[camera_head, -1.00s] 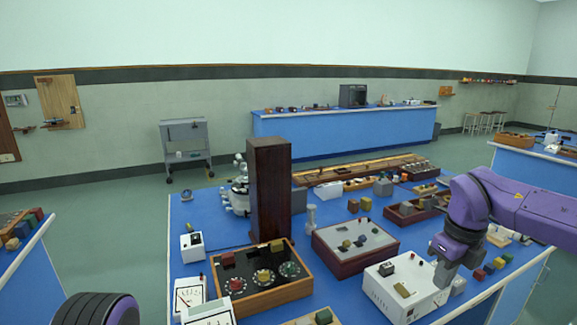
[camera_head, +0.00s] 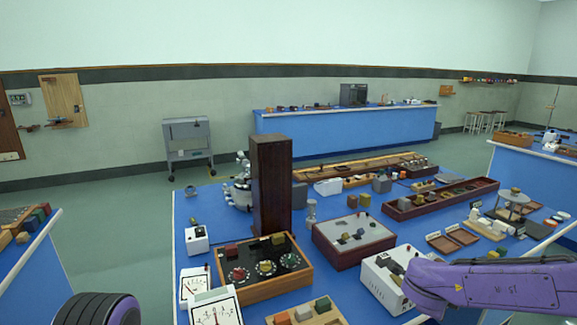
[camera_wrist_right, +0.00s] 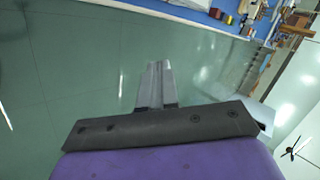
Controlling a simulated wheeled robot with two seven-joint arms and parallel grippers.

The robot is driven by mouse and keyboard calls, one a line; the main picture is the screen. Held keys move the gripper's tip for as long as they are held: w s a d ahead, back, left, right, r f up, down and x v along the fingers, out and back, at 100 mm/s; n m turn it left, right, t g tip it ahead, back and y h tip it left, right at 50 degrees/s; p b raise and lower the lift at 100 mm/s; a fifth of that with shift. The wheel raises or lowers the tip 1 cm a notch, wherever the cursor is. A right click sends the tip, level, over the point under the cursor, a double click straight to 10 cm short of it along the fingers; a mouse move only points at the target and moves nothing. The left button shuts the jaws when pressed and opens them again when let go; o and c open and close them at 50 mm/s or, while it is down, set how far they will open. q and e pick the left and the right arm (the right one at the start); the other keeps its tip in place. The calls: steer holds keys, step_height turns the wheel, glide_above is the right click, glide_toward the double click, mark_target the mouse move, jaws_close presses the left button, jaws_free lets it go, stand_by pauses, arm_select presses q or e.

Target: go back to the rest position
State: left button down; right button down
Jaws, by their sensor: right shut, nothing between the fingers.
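My right arm shows in the head view as a purple link at the lower right, low in front of the bench's right part. Its gripper is outside that view. In the right wrist view my right gripper (camera_wrist_right: 157,84) is shut with its fingers together and nothing between them. It points over bare green floor, apart from the bench. My left gripper is not in view; only a dark, purple-edged part of my left arm shows at the bottom left of the head view.
The blue bench (camera_head: 227,222) holds a tall dark wooden box (camera_head: 271,185), a dial box (camera_head: 262,268), a white instrument box (camera_head: 385,282) and meters (camera_head: 213,308). Another bench (camera_head: 30,250) stands at left. The floor (camera_head: 115,220) between them is clear.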

steer(key=s+a+f+n+t+y, duration=0.1)
steer(key=s+a+f+n, duration=0.1)
steer(key=s+f+n, duration=0.55)
steer(key=s+a+f+n+t+y, duration=0.1)
steer(key=s+a+f+n, duration=0.2)
steer(key=f, duration=0.7)
steer(key=s+f+n+g, duration=0.1)
steer(key=s+f+n, duration=0.2)
steer(key=s, duration=0.4)
steer(key=s+f+n+g+y, duration=0.1)
steer(key=s+f+n, duration=0.2)
steer(key=s, duration=0.5)
steer(key=s+f+n+g, duration=0.2)
steer(key=s+f+n, duration=0.1)
steer(key=s+f, duration=0.2)
steer(key=shift+s+d+f, duration=0.25)
steer(key=shift+s, duration=1)
